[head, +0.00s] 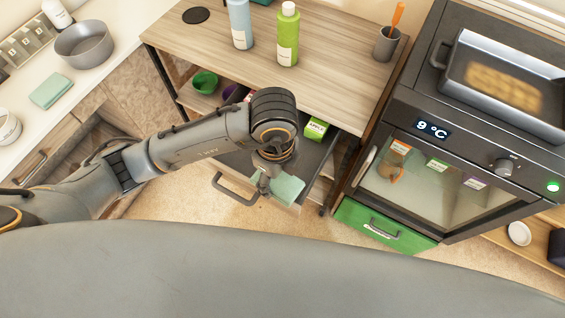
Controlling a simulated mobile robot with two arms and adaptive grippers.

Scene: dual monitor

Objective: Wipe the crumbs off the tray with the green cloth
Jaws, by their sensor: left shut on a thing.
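My left gripper (265,186) reaches in from the left and points down over the front of an open drawer (238,188). It is shut on a pale green cloth (288,189), which shows just right of the fingers at the drawer front. The fingertips are small and partly hidden by the wrist. A metal tray (462,78) lies on top of the oven unit at the upper right, with a yellow-brown patch (497,87) inside; I cannot make out single crumbs. My right gripper is not in view.
A similar folded green cloth (51,91) lies on the left counter near a grey pot (84,44). Two bottles (288,38) and a cup (386,44) stand on the wooden table (210,50). A green drawer (385,226) sits below the oven.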

